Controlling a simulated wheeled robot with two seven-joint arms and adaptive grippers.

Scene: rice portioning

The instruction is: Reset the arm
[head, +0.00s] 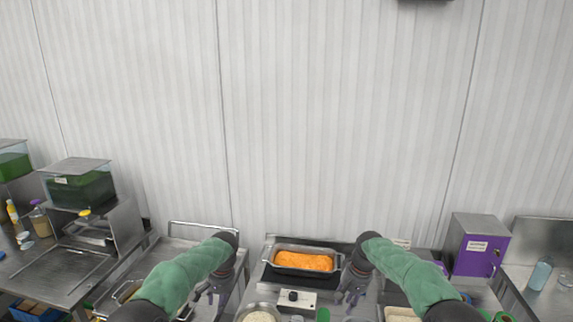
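My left gripper (211,293) hangs pointing down in the head view, to the left of a metal pan of orange food. Its fingers look spread, with nothing visible between them. My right gripper (348,295) hangs pointing down just to the right of the pan, and its fingers also look spread and empty. Both arms wear green sleeves. The metal pan (335,270) sits between the two grippers on a dark-topped unit with a knob box (292,299) in front. The sleeves hide parts of the counter.
A bowl of white rice-like food (260,316) is at the bottom edge. A purple-doored box (477,246) stands at right, with a bottle (540,273) farther right. Clear bins with green contents (80,188) stand at left. The space above the counter before the white wall is clear.

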